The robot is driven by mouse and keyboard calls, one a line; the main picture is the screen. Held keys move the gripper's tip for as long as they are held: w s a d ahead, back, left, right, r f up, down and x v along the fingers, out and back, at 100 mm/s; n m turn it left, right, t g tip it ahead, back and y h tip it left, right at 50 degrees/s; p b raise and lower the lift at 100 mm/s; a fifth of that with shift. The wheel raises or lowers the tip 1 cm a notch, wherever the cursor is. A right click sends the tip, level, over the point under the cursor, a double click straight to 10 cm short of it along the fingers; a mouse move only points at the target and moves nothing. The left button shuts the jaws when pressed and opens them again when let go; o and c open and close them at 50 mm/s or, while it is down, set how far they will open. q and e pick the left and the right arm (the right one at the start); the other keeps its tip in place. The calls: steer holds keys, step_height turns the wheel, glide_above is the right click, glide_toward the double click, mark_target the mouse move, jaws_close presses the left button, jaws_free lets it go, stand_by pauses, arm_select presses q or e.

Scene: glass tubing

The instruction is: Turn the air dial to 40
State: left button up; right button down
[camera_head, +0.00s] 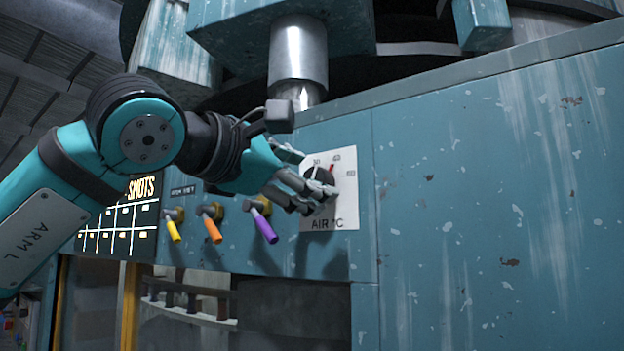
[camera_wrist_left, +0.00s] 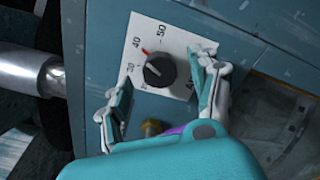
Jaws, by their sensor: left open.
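The air dial is a black round knob (camera_wrist_left: 160,70) on a white square plate (camera_wrist_left: 178,40) marked "AIR °C" in the head view. Numbers 30, 40 and 50 run around it. A red mark at the knob's edge lies close to 40 in the wrist view. A pale line on the knob's face seems to point nearer 30, but it is small. My left gripper (camera_head: 308,180) is open at the dial. In the left wrist view its fingers (camera_wrist_left: 160,92) stand on either side of the knob, apparently apart from it. In the head view they partly hide the knob (camera_head: 320,175).
Yellow (camera_head: 173,230), orange (camera_head: 211,229) and purple (camera_head: 264,225) handled levers stick out of the panel left of the dial. A "SHOTS" board (camera_head: 118,215) hangs further left. A metal cylinder (camera_head: 298,60) stands above. The teal panel (camera_head: 480,180) right of the dial is bare.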

arm_select(q)
steer(key=v, duration=1)
steer(key=shift+r, duration=0.1)
